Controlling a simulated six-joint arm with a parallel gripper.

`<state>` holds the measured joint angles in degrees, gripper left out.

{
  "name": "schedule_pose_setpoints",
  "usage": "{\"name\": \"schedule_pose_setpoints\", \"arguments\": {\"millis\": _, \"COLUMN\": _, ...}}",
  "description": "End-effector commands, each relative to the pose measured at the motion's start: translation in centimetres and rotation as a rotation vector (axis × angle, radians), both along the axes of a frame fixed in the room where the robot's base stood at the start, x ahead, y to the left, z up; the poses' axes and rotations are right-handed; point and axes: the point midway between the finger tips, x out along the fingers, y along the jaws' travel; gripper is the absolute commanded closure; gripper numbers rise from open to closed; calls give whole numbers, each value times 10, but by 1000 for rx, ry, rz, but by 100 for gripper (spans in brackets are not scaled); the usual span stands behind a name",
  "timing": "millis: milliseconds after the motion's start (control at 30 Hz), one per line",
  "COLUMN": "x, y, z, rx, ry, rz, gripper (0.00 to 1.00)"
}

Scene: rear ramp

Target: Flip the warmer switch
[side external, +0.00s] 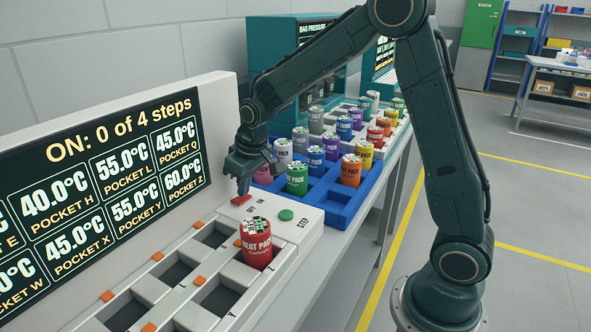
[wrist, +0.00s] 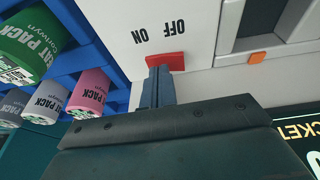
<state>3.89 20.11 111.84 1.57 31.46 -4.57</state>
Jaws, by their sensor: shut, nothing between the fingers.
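The warmer's red switch (side external: 241,200) sits on the white top panel beside the OFF and ON labels. In the wrist view the red switch (wrist: 166,60) lies right at my fingertips, on the OFF side by the labels. My gripper (side external: 240,190) is shut and empty, pointing down at the switch. In the wrist view its closed fingers (wrist: 158,78) overlap the edge of the switch; I cannot tell whether they press on it. The warmer's screen (side external: 100,190) reads "ON: 0 of 4 steps" above pocket temperatures.
A green STEP button (side external: 286,215) is right of the switch. A red pack (side external: 256,246) stands in a warmer pocket; other pockets with orange markers look empty. A blue crate (side external: 345,212) with several coloured packs stands behind. Teal machines (side external: 272,62) stand farther back.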

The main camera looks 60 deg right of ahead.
Motion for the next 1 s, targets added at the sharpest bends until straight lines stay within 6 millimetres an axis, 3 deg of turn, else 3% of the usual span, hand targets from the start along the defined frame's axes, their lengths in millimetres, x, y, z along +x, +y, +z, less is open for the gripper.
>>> {"name": "schedule_pose_setpoints", "arguments": {"millis": 633, "x": 1, "y": 2, "z": 6, "rx": -1, "ry": -3, "rz": 0, "gripper": 100}}
{"name": "schedule_pose_setpoints", "arguments": {"millis": 1000, "x": 0, "y": -3, "z": 48, "rx": -1, "ry": -6, "rz": -1, "gripper": 100}}
